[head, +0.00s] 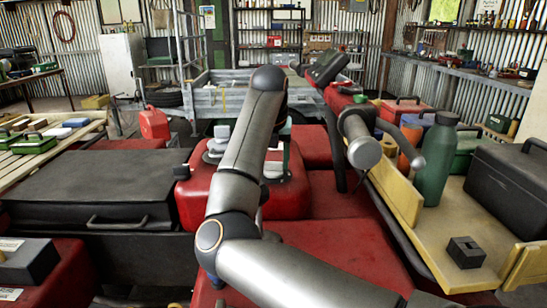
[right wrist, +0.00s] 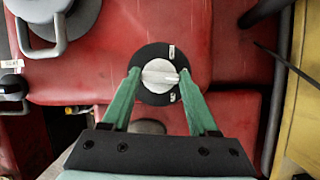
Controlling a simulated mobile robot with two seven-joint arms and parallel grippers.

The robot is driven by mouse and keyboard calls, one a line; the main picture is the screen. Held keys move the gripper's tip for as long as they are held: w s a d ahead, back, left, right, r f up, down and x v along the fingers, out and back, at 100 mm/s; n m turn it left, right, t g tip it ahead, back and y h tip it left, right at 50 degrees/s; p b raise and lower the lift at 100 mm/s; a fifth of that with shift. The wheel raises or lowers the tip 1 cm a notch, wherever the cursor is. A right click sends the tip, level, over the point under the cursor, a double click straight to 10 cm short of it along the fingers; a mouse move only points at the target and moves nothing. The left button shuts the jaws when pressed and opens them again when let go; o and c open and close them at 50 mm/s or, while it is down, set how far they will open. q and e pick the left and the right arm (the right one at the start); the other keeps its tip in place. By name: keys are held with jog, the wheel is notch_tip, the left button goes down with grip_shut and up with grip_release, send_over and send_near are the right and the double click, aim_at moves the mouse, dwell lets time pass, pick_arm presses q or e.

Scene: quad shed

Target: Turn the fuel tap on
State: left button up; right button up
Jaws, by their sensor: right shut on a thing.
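The fuel tap (right wrist: 160,73) is a pale round knob with a raised ridge, on a black disc (right wrist: 150,51) set in the red quad body (right wrist: 105,60). Two small white labels sit on the disc, above and below the knob; I cannot read them. The ridge points roughly to the right in the right wrist view. My right gripper (right wrist: 160,75) has its green fingers on both sides of the knob and is shut on it. In the head view my right arm largely hides the gripper and the tap. My left gripper is out of view.
Handlebars (head: 330,68) with a grey grip (head: 362,140) stand right of my arm. A black case (head: 90,180) lies left. On the right, a wooden tray (head: 425,240) holds a green bottle (head: 436,165) and a black toolbox (head: 510,185). A trailer (head: 235,98) stands behind.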

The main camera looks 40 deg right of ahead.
jog(key=m+p, duration=0.1)
jog(key=m, duration=0.1)
jog(key=shift+a+r+m+g+h+p, duration=0.1)
jog(key=shift+r+m+g+h+p, duration=0.2)
jog(key=shift+g+p, duration=0.1)
jog(key=m+g+p, duration=0.1)
jog(key=m+p, duration=0.1)
jog(key=m, duration=0.1)
jog(key=shift+w+m+h+p, duration=0.15)
jog(key=shift+m+h+p, duration=0.15)
jog(key=shift+p, duration=0.05)
jog(key=shift+m+g+p, duration=0.4)
jog(key=shift+m+p, duration=0.25)
jog(key=shift+m, duration=0.15)
jog(key=shift+w+f+m+g+p, duration=0.1)
jog(key=shift+m+g+p, duration=0.2)
jog(key=shift+m+p, duration=0.55)
jog(key=shift+m, duration=0.35)
jog(key=shift+f+g, duration=0.1)
jog(key=shift+g, duration=0.2)
jog(key=shift+m, duration=0.3)
